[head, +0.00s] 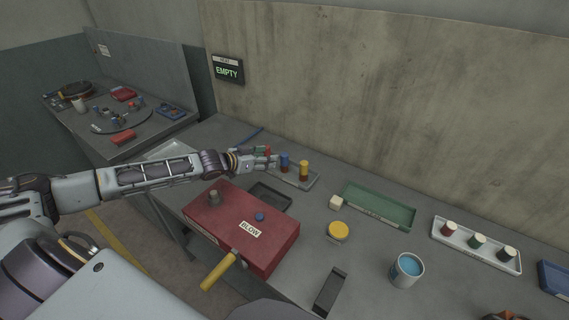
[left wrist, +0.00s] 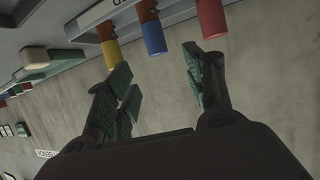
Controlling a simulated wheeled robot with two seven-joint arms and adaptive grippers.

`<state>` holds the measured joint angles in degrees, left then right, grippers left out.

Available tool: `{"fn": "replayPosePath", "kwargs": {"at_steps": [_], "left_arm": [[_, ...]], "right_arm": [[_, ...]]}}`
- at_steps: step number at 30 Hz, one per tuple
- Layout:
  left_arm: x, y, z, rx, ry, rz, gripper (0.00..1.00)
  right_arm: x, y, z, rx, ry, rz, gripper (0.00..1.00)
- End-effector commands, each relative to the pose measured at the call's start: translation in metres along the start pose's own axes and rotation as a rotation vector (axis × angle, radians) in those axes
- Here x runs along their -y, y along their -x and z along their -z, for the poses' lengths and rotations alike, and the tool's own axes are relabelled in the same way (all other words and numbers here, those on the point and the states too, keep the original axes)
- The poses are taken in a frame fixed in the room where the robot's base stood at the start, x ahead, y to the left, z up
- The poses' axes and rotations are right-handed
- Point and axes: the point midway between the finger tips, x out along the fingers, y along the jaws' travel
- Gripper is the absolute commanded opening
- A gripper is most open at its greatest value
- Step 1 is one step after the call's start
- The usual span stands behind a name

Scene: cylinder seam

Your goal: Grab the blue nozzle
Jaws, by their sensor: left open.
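The blue nozzle (head: 284,159) stands in a small grey rack (head: 308,184) on the bench, between a red nozzle (head: 267,149) and a yellow nozzle (head: 303,172). My left gripper (head: 268,161) is open, just left of the blue nozzle. In the left wrist view the blue nozzle (left wrist: 154,38) lies ahead of the gap between the spread fingers (left wrist: 158,84). The yellow nozzle (left wrist: 112,53) is near one finger and the red nozzle (left wrist: 211,19) near the other. Nothing is between the fingers. My right gripper is not in view.
A red box (head: 270,252) with a yellow handle sits in front of my left arm. A green tray (head: 379,210), a yellow lid (head: 338,231), a can of blue paint (head: 406,270) and a white rack (head: 477,247) stand to the right. The concrete wall (head: 400,100) rises behind.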

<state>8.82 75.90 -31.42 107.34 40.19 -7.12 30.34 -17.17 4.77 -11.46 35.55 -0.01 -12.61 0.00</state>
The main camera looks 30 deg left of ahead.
Motion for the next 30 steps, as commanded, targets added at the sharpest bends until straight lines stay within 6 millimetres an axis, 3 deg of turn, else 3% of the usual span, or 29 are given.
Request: {"fn": "replayPosePath", "kwargs": {"at_steps": [30], "left_arm": [[-0.001,-0.042,0.001,-0.002,0.001,-0.002,0.53]], "right_arm": [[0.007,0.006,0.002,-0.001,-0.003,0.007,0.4]]}}
